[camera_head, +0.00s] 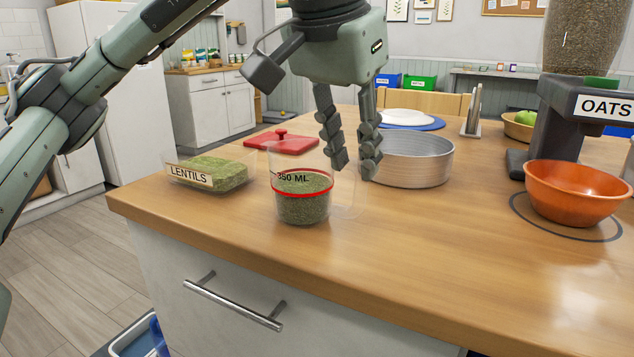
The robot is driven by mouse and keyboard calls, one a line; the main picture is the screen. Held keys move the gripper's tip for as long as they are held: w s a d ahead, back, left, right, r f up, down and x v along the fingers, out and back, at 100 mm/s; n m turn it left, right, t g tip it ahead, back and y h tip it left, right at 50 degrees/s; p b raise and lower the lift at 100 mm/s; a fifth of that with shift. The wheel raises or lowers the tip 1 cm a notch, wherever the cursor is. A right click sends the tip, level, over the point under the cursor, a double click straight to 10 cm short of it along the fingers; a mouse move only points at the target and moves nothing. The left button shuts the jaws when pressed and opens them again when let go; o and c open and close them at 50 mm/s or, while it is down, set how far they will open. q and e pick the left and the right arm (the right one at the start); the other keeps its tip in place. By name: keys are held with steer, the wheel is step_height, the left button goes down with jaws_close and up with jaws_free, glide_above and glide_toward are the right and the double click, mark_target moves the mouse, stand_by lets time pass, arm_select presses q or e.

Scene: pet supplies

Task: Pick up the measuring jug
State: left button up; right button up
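The measuring jug (303,205) is clear, marked "350 ML" with a red line, and holds green grains up to about that line. It stands upright on the wooden counter. Its clear handle (347,212) sticks out to the right. My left gripper (355,164) points down from above, with its two dark fingers apart and empty. The fingertips are at the height of the jug's upper part, just right of its body and over the handle area. I cannot tell whether they touch the handle. My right gripper is not in view.
A clear "LENTILS" container (215,173) stands left of the jug, with a red lid (288,144) behind. A round metal pan (412,165) sits close right of the gripper. An orange bowl (575,192) stands under the oats dispenser (570,120). The front right counter is clear.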

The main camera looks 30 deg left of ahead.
mark_target(358, 180)
arm_select(q)
steer(key=shift+f, duration=0.45)
steer(key=x, duration=0.5)
steer(key=shift+d+f, duration=0.2)
steer(key=shift+f, duration=0.05)
steer(key=shift+r, duration=0.1)
jaws_close()
